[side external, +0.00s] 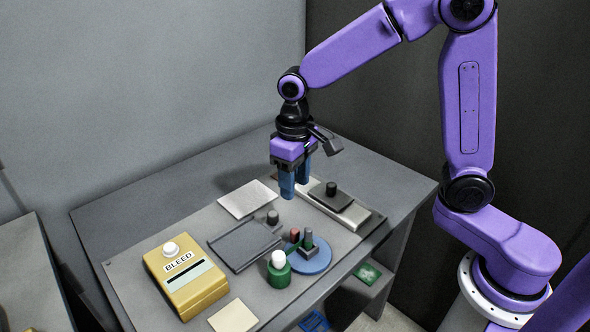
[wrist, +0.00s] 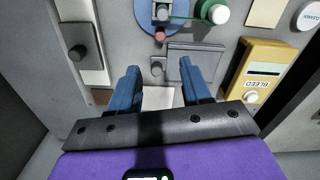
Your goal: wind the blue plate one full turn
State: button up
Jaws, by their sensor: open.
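The blue plate (side external: 318,265) is a round disc lying on the grey work panel in the side view. The plate also shows at the top edge of the wrist view (wrist: 147,17), partly cut off. My gripper (side external: 295,187) is open and empty, pointing down, above the panel and beyond the plate in the side view. Its two blue fingers are apart in the wrist view (wrist: 159,68), and neither touches anything.
A green cylinder with a white cap (side external: 279,268) stands close beside the plate. A grey lid-like panel (side external: 243,246) with a dark knob, a yellow BLEED box (side external: 185,279) and a light slide with a dark knobbed block (side external: 333,197) surround it. A pale square (side external: 247,199) lies flat.

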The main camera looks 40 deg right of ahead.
jog(key=shift+r, duration=1.1)
jog(key=s+d+n, duration=0.4)
jog(key=s+n, duration=0.1)
jog(key=s, duration=0.7)
jog(key=s+d+f+n, duration=0.1)
jog(key=s+d+n, duration=0.3)
jog(key=s, duration=0.8)
jog(key=shift+n, duration=0.5)
